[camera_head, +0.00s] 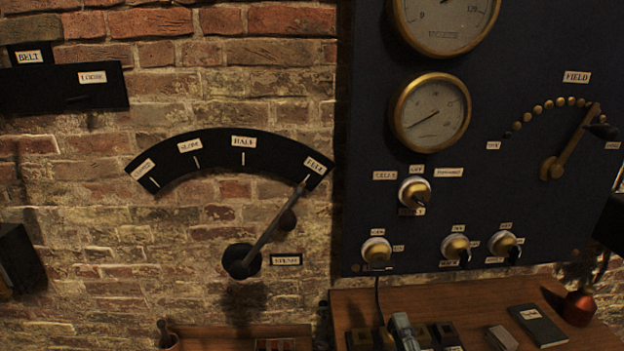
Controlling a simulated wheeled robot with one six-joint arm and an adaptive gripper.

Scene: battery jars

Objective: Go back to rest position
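My gripper does not show clearly in the head view. A dark shape (610,222) is cut off at the right edge, and I cannot tell what it is. The steam lever (266,240) on the brick wall points up and right to the FULL mark of its black arc scale (215,150). The brass field lever (572,148) on the dark panel (540,50) points up and right, near the end of its row of brass studs.
Two brass gauges, one upper (445,18) and one lower (430,112), and several knobs are on the panel. A wooden bench (470,305) below holds small blocks, a dark book (538,324) and a red-orange object (577,308). A black BELT plate (60,88) is at upper left.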

